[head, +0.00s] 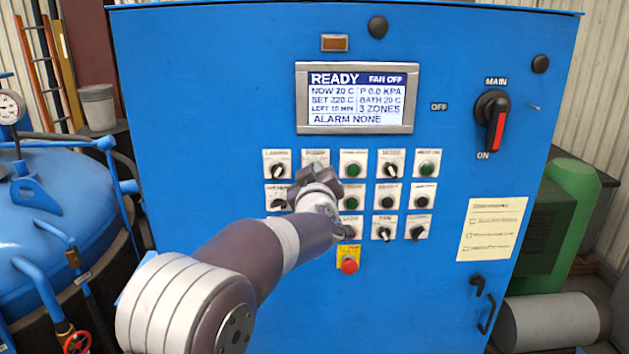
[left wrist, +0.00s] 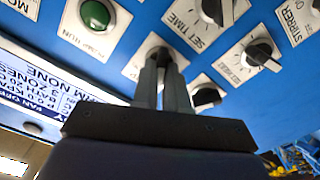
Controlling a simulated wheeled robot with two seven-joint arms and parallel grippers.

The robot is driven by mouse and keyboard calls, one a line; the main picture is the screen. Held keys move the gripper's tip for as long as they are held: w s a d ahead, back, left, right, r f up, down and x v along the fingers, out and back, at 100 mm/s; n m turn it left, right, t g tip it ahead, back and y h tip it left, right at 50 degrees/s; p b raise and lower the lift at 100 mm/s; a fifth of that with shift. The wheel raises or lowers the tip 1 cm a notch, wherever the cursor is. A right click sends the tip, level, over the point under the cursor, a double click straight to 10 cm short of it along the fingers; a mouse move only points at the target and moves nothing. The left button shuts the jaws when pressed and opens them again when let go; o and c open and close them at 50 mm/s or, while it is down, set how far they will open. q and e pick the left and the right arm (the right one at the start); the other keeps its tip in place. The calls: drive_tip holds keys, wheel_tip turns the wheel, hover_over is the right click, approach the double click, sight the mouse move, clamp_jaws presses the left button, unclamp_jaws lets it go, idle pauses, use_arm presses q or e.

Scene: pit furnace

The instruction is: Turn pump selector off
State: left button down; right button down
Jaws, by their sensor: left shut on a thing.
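The pump selector is in the top row of the blue panel, second from the left. Its light plate (head: 315,156) shows just above my left gripper, with a label that seems to read PUMP. My left gripper (head: 320,174) is at this plate and covers the knob in the head view. In the left wrist view the two fingers (left wrist: 164,75) are close together on the knob, in front of the plate (left wrist: 148,47). The knob's pointer direction is hidden. My right gripper is not in view.
A green PUMP RUN button (left wrist: 95,15) and a SET TIME knob (left wrist: 215,12) sit close by. The display (head: 355,98) reads READY. A red-handled main switch (head: 494,125) and red stop button (head: 349,265) are on the panel. A blue vessel (head: 60,205) stands left.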

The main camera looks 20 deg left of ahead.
use_arm(q)
drive_tip(key=shift+f+n, duration=0.1)
drive_tip(key=shift+n, duration=0.2)
drive_tip(key=c, duration=1.2)
unclamp_jaws()
drive_tip(key=shift+w, duration=0.1)
drive_tip(key=shift+o, duration=0.2)
drive_tip(key=shift+w, duration=0.15)
drive_tip(key=b+v, duration=0.3)
drive_tip(key=v, duration=0.9)
drive_tip(key=shift+s+b, duration=0.35)
drive_tip(key=shift+b, duration=0.05)
drive_tip(key=shift+d, duration=0.1)
